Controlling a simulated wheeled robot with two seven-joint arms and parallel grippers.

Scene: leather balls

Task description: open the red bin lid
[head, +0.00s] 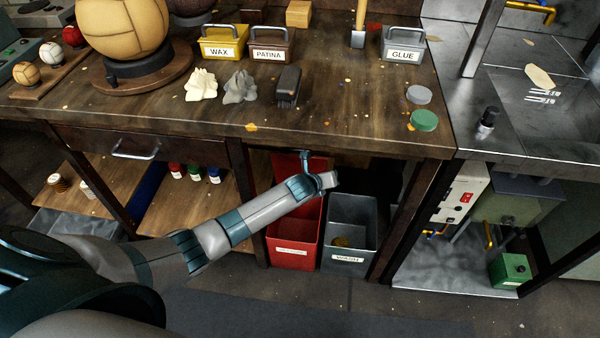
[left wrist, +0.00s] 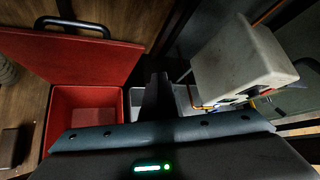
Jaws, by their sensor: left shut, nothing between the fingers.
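The red bin (head: 293,242) stands on the floor under the workbench. Its red lid (head: 286,166) is raised at the back, partly hidden by my left arm. In the left wrist view the lid (left wrist: 65,58) stands tilted up with a dark handle (left wrist: 86,25) along its top edge, and the inside of the red bin (left wrist: 85,108) is open to view. My left gripper (left wrist: 156,96) is shut and empty, beside the bin's opening and apart from the lid handle. In the head view its fingers are hard to make out. My right gripper is out of view.
A grey bin (head: 348,235) stands right next to the red one. The workbench top (head: 330,105) overhangs both bins, and a table leg (head: 397,225) is to their right. A white box (head: 458,195) sits farther right. The floor in front is clear.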

